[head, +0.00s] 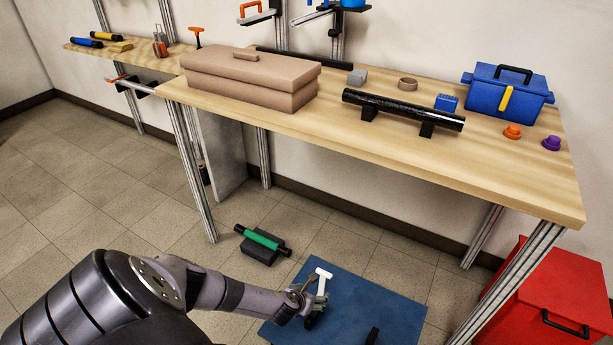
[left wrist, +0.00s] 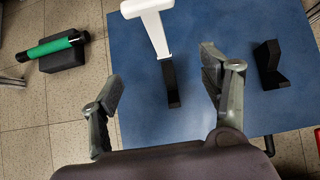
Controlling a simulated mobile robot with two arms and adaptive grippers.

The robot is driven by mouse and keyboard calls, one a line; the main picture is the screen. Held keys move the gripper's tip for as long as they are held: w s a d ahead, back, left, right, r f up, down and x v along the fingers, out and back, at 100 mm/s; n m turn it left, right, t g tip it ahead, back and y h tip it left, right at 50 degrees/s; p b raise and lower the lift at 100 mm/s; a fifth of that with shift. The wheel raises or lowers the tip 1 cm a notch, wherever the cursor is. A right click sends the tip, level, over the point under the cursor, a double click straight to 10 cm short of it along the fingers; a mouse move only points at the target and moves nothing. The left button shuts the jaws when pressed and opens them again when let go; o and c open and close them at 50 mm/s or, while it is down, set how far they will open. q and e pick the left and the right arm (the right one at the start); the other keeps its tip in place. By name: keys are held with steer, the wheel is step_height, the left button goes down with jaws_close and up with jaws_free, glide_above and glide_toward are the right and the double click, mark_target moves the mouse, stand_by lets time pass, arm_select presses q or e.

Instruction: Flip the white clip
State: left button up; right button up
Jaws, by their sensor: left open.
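The white clip (head: 322,279) is a white T-shaped piece above the blue mat (head: 385,300) on the floor. In the left wrist view the clip (left wrist: 155,28) is at the top centre, its stem meeting a black piece (left wrist: 172,85). My left gripper (head: 308,303) is low over the mat, close to the clip. In the left wrist view its two fingers (left wrist: 162,82) are spread apart, with the black piece between them in the picture and nothing gripped. I cannot tell how far the fingers are from it. My right gripper is not in view.
A black block (left wrist: 270,66) is on the mat to the right. A green roller on a dark block (head: 262,243) lies on the floor behind the mat. A wooden table (head: 340,130) with a black tube and boxes stands behind; a red chest (head: 555,295) is at right.

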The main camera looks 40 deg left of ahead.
arm_select(q)
steer(key=s, duration=0.2)
steer(key=shift+s+d, duration=0.3)
steer(key=shift+d, duration=0.05)
steer(key=shift+d, duration=0.1)
stand_by(0.5)
steer(key=s+d+f+n+g+h, duration=0.1)
steer(key=s+d+f+n+g, duration=0.15)
steer(key=s+d+n, duration=0.6)
steer(key=s+d+f+n+g, duration=0.1)
steer(key=s+d+f+n, duration=0.3)
steer(key=n, duration=0.7)
steer(key=s+r+n+g+p, duration=0.1)
steer(key=s+n+p, duration=0.4)
steer(key=s, duration=0.6)
steer(key=s+d+r+n+g+h+p, duration=0.1)
steer(key=s+r+n+g+p, duration=0.1)
steer(key=s+n+p, duration=0.4)
steer(key=s+p, duration=0.3)
steer(key=s, duration=0.3)
steer(key=shift+s+g, duration=0.25)
steer(key=shift+g, duration=0.1)
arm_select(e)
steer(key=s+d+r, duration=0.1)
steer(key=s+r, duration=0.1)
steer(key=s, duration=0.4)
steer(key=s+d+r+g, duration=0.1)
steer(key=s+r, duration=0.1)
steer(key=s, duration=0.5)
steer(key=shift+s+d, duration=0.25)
